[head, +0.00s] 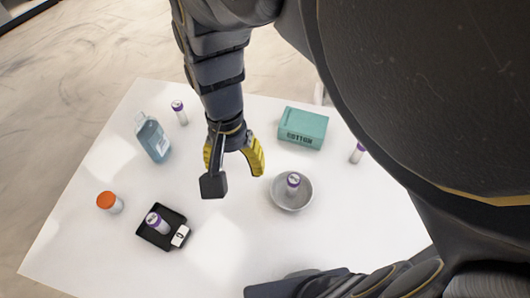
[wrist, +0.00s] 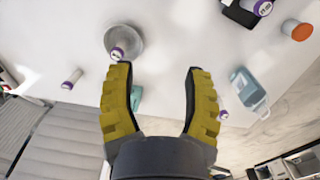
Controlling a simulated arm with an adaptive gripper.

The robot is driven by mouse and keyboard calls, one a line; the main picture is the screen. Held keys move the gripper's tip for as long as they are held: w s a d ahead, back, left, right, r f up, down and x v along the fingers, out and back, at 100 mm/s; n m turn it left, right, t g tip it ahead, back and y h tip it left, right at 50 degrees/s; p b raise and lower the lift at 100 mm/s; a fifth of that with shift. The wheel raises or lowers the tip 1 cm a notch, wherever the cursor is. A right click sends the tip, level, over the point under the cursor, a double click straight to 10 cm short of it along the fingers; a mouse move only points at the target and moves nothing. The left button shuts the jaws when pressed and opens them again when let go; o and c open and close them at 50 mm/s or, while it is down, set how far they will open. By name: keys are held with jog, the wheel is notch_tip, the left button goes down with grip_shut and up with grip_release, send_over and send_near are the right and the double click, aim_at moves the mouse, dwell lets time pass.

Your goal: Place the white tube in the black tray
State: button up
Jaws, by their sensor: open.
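Several white tubes with purple caps are in view. One tube (head: 293,184) stands in a grey bowl, one (head: 157,223) is in the black tray (head: 165,245), one (head: 179,112) is at the back left and one (head: 357,153) at the right. In the wrist view, the bowl tube (wrist: 117,53) is just beyond the left fingertip, and the tray (wrist: 236,13) is at the top right, partly cut off. My gripper (head: 234,165) is open and empty above the table, between the bowl and the blue bottle; the wrist view shows its spread yellow fingers (wrist: 161,72).
The grey bowl (head: 291,203) is right of my gripper. A teal box (head: 302,128) is behind the bowl. A blue bottle (head: 153,138) and an orange-capped bottle (head: 110,202) are at the left. A small white item (head: 180,236) is at the tray's right edge. The front middle of the table (head: 225,240) is clear.

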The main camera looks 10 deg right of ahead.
jog(key=s+d+r+n, duration=0.3)
jog(key=s+d, duration=0.7)
jog(key=shift+s+d+r+n+g, duration=0.2)
jog(key=shift+s+r+n+g, duration=0.1)
jog(key=shift+s, duration=0.05)
